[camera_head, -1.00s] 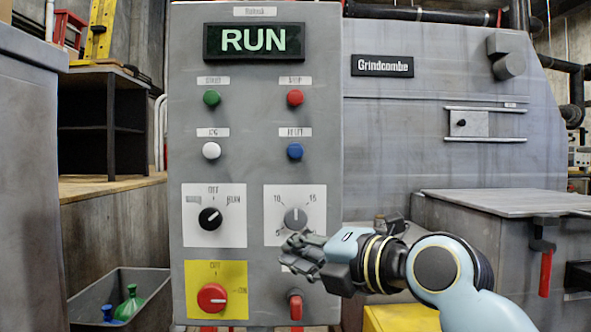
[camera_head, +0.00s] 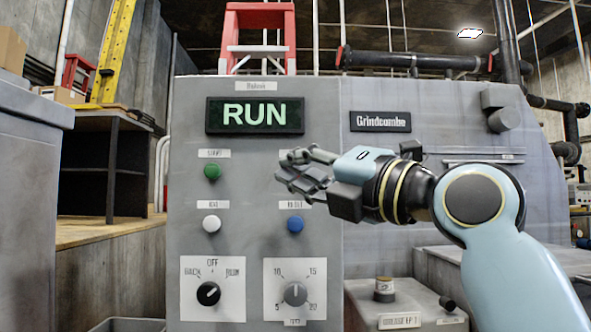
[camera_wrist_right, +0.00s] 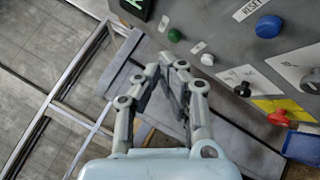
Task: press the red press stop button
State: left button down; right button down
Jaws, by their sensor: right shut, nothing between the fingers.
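The grey control panel (camera_head: 185,150) faces me with a lit RUN display (camera_head: 255,115). The red stop button does not show now; in the head view my right gripper covers its place in the top button row, right of the green button (camera_head: 212,171). My right gripper (camera_head: 292,173) is shut and empty in front of the panel; I cannot tell whether it touches. In the right wrist view my shut fingers (camera_wrist_right: 167,72) point toward the green button (camera_wrist_right: 174,35) and white button (camera_wrist_right: 207,59). My left gripper is not in view.
Below the gripper are a blue button (camera_head: 295,223), a white button (camera_head: 211,223), a black selector (camera_head: 208,293) and a grey dial (camera_head: 295,294). A red rotary switch (camera_wrist_right: 279,117) on yellow shows in the wrist view. The grey machine (camera_head: 400,200) stands at right.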

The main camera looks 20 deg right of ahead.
jog(key=shift+w, duration=0.1)
jog(key=w+d+b, duration=0.1)
jog(key=w+d, duration=0.1)
jog(key=w, duration=0.6)
jog(key=shift+w+d, duration=0.2)
jog(key=shift+d, duration=0.05)
dwell(1.3)
jog(key=shift+w+d+b, duration=0.1)
jog(key=shift+w+b, duration=0.3)
jog(key=shift+b, duration=0.2)
